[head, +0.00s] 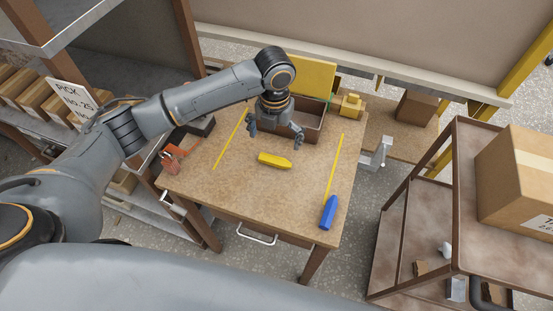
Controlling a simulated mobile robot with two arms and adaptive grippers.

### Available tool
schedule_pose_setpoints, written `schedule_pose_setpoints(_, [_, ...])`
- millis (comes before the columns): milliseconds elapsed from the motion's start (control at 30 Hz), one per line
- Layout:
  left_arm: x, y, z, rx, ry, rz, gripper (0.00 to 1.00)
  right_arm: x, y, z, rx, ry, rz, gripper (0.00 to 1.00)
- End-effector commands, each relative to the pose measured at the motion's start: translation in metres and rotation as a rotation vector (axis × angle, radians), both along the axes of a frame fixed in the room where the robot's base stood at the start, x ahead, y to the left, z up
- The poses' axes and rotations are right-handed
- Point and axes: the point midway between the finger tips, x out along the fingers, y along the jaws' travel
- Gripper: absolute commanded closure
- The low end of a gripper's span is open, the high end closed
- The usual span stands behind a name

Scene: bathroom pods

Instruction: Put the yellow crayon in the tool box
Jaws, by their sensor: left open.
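The yellow crayon (275,160) lies flat on the brown worktable, near its middle. My left gripper (276,139) points down just behind the crayon, with its fingers spread wide and nothing between them. It looks apart from the crayon. The tool box (313,134) is a brown box with a raised yellow lid (313,78), standing open at the back of the table. My left arm and gripper hide part of the box. My right gripper is not in view.
A blue crayon (328,212) lies at the table's front right. Yellow lines mark the tabletop (230,190). An orange padlock-like object (172,158) is at the left edge, and a clamp (377,154) is at the right edge. A cart with a cardboard box (515,175) stands right.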

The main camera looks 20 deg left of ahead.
Motion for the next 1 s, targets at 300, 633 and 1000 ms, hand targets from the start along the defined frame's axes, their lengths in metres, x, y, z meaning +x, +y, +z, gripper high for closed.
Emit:
schedule_pose_setpoints(300, [0.000,0.000,-0.044,-0.001,-0.002,0.000,0.00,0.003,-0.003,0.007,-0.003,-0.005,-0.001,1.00])
schedule_pose_setpoints(633, [0.001,-0.001,-0.083,0.000,0.000,0.001,0.00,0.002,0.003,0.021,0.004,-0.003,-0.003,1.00])
schedule_pose_setpoints(1000, [0.002,-0.001,-0.098,-0.001,-0.004,-0.001,0.00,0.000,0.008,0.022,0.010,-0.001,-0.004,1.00])
